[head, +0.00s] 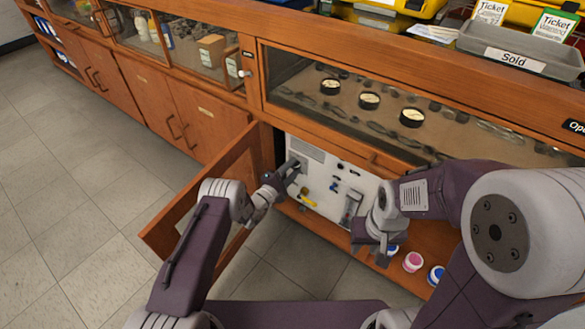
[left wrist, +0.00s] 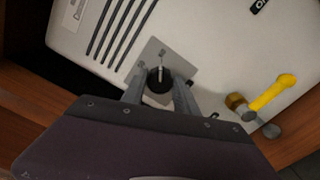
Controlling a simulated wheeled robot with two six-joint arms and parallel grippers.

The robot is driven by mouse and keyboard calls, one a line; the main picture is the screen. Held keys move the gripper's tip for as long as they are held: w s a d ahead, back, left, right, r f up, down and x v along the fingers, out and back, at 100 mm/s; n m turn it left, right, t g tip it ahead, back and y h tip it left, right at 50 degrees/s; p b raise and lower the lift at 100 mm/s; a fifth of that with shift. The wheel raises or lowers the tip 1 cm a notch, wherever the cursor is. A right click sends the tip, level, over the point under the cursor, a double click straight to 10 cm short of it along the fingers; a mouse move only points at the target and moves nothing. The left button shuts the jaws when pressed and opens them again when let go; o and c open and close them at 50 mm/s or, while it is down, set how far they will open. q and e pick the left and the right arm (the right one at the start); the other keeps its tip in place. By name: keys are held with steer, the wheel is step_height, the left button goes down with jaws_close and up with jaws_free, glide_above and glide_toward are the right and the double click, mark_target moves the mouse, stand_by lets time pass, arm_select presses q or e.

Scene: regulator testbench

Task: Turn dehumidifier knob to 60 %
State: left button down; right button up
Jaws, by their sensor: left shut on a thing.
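The dehumidifier knob (left wrist: 160,80) is small, round and black with a pale pointer line, set on a grey square plate (left wrist: 151,58) on a white panel (left wrist: 210,30). In the left wrist view my left gripper (left wrist: 160,88) has its two fingers on either side of the knob, shut on it. In the head view my left gripper (head: 290,168) reaches the upper left of the white panel (head: 325,172) and hides the knob. The scale marks are too small to read. My right gripper (head: 370,245) hangs low in front of the panel's right side, apart from the knob.
A yellow-handled valve (left wrist: 268,93) sits right of the knob. The open wooden door (head: 195,195) stands left of the panel, close to my left arm. A pink-topped jar (head: 413,262) and a blue-topped jar (head: 436,275) stand at lower right. Floor is clear at left.

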arm_select(q)
steer(key=shift+f+m, duration=0.1)
steer(key=shift+m, duration=0.3)
steer(key=c, duration=0.9)
jaws_free()
steer(key=shift+c, duration=0.2)
steer(key=shift+s+a+r+p, duration=0.2)
steer(key=shift+s+a+p, duration=0.05)
steer(key=shift+p, duration=0.2)
steer(key=p+v, duration=0.5)
steer(key=v, duration=0.3)
steer(key=shift+s, duration=0.2)
steer(key=shift+a+f, duration=0.1)
steer(key=shift+f, duration=0.05)
